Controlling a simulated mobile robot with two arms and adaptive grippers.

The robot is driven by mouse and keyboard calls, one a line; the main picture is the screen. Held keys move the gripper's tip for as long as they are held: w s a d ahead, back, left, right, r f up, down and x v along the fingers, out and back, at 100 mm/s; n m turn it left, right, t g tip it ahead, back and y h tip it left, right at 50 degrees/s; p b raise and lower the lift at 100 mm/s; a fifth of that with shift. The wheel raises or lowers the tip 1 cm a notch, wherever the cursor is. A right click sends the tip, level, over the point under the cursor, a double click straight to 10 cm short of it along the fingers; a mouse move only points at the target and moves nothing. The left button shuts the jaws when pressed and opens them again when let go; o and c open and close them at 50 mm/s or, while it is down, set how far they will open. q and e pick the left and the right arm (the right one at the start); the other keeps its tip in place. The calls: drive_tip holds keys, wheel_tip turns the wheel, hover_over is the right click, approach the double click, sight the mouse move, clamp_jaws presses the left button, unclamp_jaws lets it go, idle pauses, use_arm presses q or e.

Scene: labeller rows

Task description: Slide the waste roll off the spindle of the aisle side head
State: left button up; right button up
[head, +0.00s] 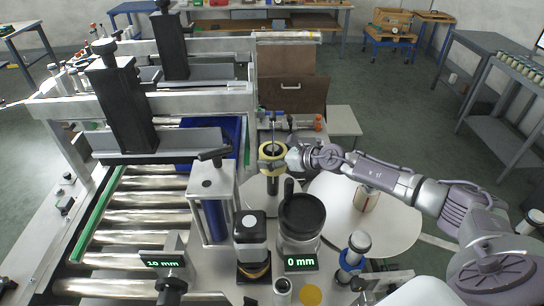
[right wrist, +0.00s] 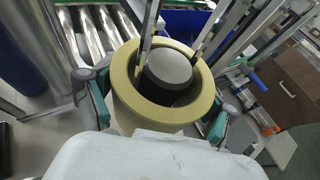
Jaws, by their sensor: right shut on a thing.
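The waste roll (head: 265,163) is a pale yellow ring in the middle of the head view. In the right wrist view the same roll (right wrist: 133,100) fills the centre, with a thick yellow rim. The spindle (right wrist: 172,68), dark with a rounded grey end, shows inside the roll's opening, so the roll is still around it. My right gripper (head: 284,158) reaches in from the right and is shut on the roll. In the right wrist view its fingers (right wrist: 155,108) press on opposite sides of the rim. The roll's lower part is hidden. My left gripper is not in view.
A roller conveyor (head: 130,218) with a green edge runs along the left. A pale round disc (head: 385,225) lies to the right. A brown cabinet (head: 290,90) stands behind.

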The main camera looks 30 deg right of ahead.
wheel_tip(320, 180, up, 25)
idle(5.2)
drive_tip(key=shift+f, duration=0.15)
